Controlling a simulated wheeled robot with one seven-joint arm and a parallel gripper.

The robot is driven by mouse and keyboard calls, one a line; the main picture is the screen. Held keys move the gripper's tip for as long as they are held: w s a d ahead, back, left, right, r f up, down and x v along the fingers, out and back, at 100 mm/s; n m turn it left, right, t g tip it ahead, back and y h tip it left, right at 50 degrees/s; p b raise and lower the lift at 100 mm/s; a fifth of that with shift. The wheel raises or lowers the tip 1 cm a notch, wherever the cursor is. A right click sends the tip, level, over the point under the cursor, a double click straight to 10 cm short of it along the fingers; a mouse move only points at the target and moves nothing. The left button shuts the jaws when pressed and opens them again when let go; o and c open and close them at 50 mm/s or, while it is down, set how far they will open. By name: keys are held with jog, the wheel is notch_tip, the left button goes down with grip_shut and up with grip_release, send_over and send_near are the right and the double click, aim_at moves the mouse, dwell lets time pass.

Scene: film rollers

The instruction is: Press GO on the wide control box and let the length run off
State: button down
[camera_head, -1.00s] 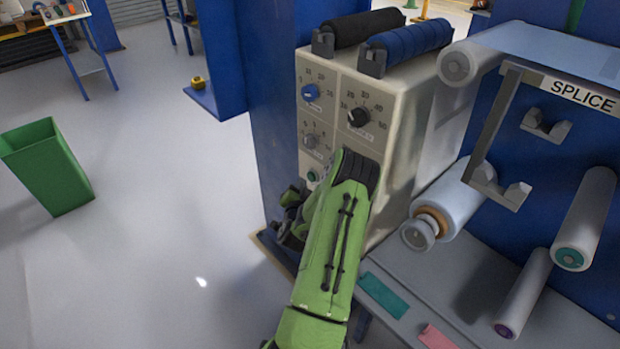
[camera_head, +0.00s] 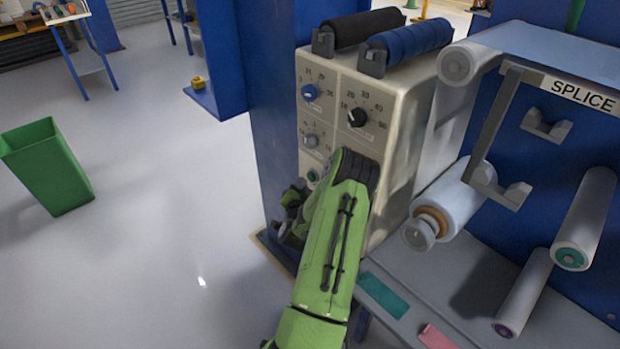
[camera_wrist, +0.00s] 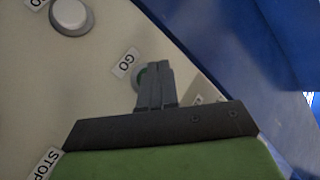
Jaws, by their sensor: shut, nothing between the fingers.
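The wide control box (camera_head: 398,121) is cream-coloured and stands at the blue post, with a blue knob (camera_head: 310,92), a black knob (camera_head: 358,117) and a grey knob (camera_head: 310,141) on its face. A STOP label (camera_wrist: 46,164) shows at lower left. My arm hides the lower box in the head view.
A black roller (camera_head: 366,27) and a blue roller (camera_head: 411,42) lie on top of the box. Right of it are a clear film roll (camera_head: 452,205), the SPLICE sign (camera_head: 583,95) and bare rollers. A green bin (camera_head: 48,168) stands on open floor at left.

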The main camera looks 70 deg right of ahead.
jog(key=shift+s+d, duration=0.15)
jog(key=shift+d, duration=0.15)
jog(key=shift+s+d+b, duration=0.2)
jog(key=shift+d+b, duration=0.15)
jog(key=shift+d, duration=0.1)
dwell(0.5)
jog(key=shift+a, duration=0.1)
jog(key=shift+w+a+p, duration=0.35)
jog(key=shift+a+p, duration=0.35)
jog(key=shift+p, duration=0.1)
jog(key=shift+w+a+p, duration=0.4)
jog(key=shift+a+p, duration=0.2)
jog(key=shift+a, duration=0.15)
jog(key=shift+w+a+p, duration=0.35)
jog(key=shift+a+p, duration=0.2)
jog(key=shift+a, duration=0.2)
jog(key=shift+w+a+p, duration=0.4)
jog(key=shift+a+p, duration=0.2)
jog(key=shift+a, duration=0.15)
